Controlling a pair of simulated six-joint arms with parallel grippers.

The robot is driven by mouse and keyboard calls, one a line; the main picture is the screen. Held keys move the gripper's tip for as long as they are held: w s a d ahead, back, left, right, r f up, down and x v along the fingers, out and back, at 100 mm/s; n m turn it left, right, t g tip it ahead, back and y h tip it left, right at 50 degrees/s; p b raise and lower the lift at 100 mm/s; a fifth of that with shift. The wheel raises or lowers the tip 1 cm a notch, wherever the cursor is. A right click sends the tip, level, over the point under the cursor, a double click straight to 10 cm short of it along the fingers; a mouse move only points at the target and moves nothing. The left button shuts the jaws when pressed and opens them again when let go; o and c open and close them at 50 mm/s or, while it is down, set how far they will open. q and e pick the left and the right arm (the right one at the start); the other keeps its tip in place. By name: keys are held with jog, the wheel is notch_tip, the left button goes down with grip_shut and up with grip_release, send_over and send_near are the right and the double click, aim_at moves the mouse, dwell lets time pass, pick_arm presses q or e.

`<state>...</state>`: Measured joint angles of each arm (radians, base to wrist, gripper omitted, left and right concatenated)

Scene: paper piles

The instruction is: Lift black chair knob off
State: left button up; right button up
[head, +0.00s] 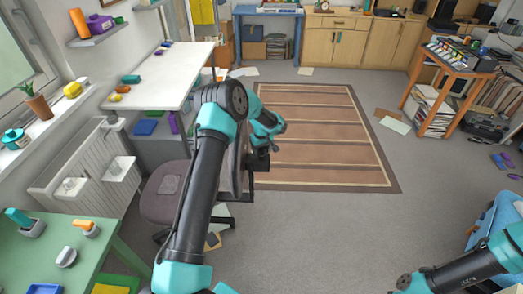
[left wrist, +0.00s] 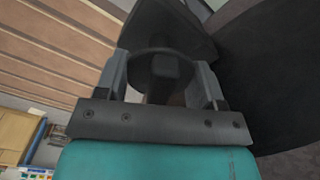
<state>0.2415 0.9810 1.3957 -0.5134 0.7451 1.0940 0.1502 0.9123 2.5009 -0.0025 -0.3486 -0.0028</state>
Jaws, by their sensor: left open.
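A dark office chair (head: 166,192) stands left of the rug, its seat facing left and its backrest partly hidden by my left arm. My left gripper (head: 257,163) is at the rear side of the backrest. In the left wrist view, the open fingers (left wrist: 163,85) stand on either side of a black knob (left wrist: 165,72) with a rounded dark disc behind it. A gap seems to show between the fingers and the knob; whether either finger touches it I cannot tell. The knob is hidden in the head view. My right gripper is outside the views.
A striped brown rug (head: 320,130) lies beyond the chair. A white desk (head: 165,78) is behind it and a green table (head: 60,250) is at the front left. A wooden trolley (head: 448,75) with papers stands at the right. Grey floor is open right of the chair.

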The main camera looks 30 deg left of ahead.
pick_arm(q)
jog(key=shift+c, duration=0.3)
jog(key=c, duration=0.6)
jog(key=shift+r, duration=0.15)
jog(key=shift+r, duration=1.55)
jog(key=shift+s+d+r, duration=0.15)
jog(key=shift+s, duration=0.15)
jog(key=s+d, duration=0.2)
jog(key=s, duration=0.2)
jog(key=s+d+r, duration=0.1)
jog(key=s+d, duration=0.2)
jog(key=s, duration=0.1)
jog(key=s+d, duration=0.3)
jog(key=s, duration=0.2)
jog(key=shift+r, duration=0.2)
